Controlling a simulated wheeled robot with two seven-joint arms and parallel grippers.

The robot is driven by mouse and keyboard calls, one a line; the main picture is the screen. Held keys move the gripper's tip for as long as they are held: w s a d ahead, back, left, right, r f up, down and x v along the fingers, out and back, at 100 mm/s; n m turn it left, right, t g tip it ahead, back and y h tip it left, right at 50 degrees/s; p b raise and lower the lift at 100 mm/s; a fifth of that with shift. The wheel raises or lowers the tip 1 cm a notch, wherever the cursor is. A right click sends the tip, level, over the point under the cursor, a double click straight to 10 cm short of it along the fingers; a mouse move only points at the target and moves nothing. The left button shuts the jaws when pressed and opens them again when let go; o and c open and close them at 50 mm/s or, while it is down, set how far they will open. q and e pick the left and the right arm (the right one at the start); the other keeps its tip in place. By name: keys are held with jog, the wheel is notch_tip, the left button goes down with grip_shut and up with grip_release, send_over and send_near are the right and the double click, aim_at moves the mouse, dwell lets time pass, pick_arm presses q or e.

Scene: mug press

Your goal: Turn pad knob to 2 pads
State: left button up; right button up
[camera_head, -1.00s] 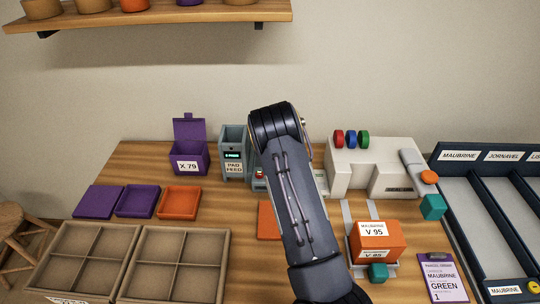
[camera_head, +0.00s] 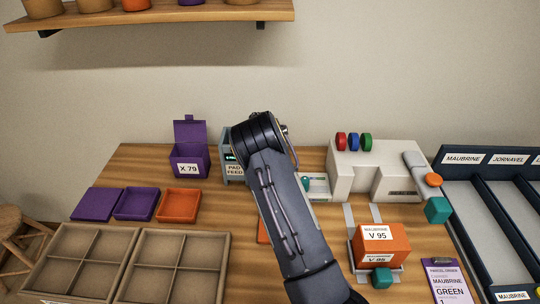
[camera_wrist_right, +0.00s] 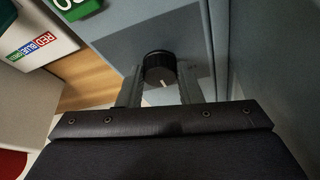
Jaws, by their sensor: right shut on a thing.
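The grey pad feed unit (camera_head: 229,170) stands at the back of the table. Its small green display is partly covered by my right arm. In the right wrist view the black pad knob (camera_wrist_right: 159,67) sits on the unit's grey face (camera_wrist_right: 185,30), with a pale pointer mark on its lower edge. My right gripper (camera_wrist_right: 160,88) has one finger on each side of the knob and is shut on it. The knob and right fingertips are hidden in the head view. The number the knob points to cannot be read. My left gripper is not in view.
A purple X 79 box (camera_head: 189,150) stands just left of the unit. A white press (camera_head: 372,165) with coloured knobs stands to the right. Orange (camera_head: 178,205) and purple trays and divided boxes (camera_head: 168,265) fill the left. An orange V 95 box (camera_head: 382,245) stands front right.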

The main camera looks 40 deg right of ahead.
jog(key=o, duration=1)
jog(key=b+v, duration=0.1)
jog(key=v, duration=0.7)
jog(key=shift+w, duration=0.1)
jog(key=shift+f, duration=0.1)
